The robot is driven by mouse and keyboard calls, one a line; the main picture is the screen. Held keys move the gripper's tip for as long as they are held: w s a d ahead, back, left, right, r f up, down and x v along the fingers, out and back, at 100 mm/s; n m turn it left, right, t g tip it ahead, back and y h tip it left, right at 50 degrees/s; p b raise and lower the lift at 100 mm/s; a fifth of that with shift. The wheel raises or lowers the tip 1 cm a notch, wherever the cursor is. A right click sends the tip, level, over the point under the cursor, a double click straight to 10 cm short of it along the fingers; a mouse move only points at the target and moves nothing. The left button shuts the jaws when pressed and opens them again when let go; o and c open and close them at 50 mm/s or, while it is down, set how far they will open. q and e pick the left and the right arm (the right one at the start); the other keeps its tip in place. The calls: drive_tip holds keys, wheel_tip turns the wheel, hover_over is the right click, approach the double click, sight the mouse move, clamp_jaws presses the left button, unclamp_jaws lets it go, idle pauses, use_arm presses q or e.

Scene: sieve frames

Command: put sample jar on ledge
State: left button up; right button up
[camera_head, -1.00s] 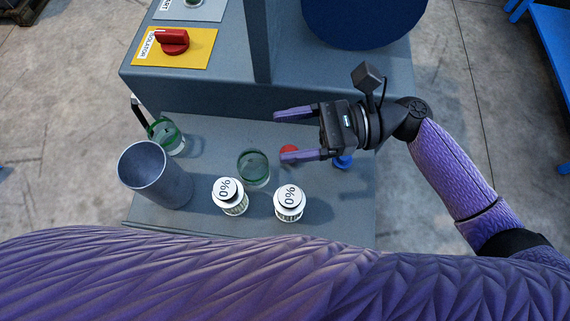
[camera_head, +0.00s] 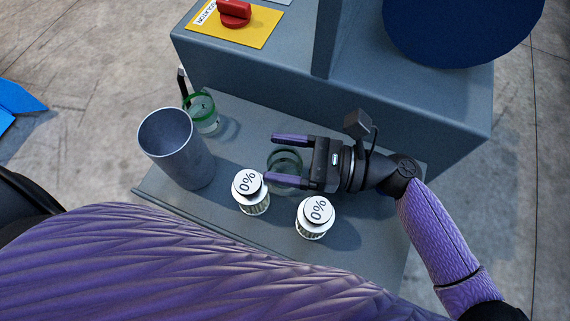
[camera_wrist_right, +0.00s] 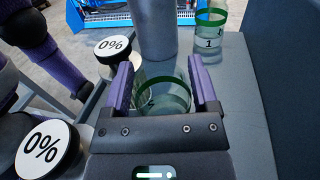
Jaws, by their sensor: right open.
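A clear glass jar with a green band (camera_head: 285,158) stands on the grey lower shelf (camera_head: 240,124). My right gripper (camera_head: 272,159) is open, with its purple fingers on either side of this jar. In the right wrist view the jar (camera_wrist_right: 162,92) shows between the fingers (camera_wrist_right: 161,80); I cannot tell whether they touch it. A second green-banded glass jar (camera_head: 203,115) stands at the shelf's far left; the right wrist view shows it marked "1" (camera_wrist_right: 209,44). My left gripper is not in view.
A grey cup (camera_head: 178,150) stands left of the gripper. Two white-lidded containers marked 0% (camera_head: 250,190) (camera_head: 315,215) stand in front of the jar. A higher grey surface (camera_head: 290,62) behind carries a red knob on a yellow plate (camera_head: 234,12).

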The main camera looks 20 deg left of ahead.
clamp_jaws()
drive_tip(key=shift+r, duration=0.1)
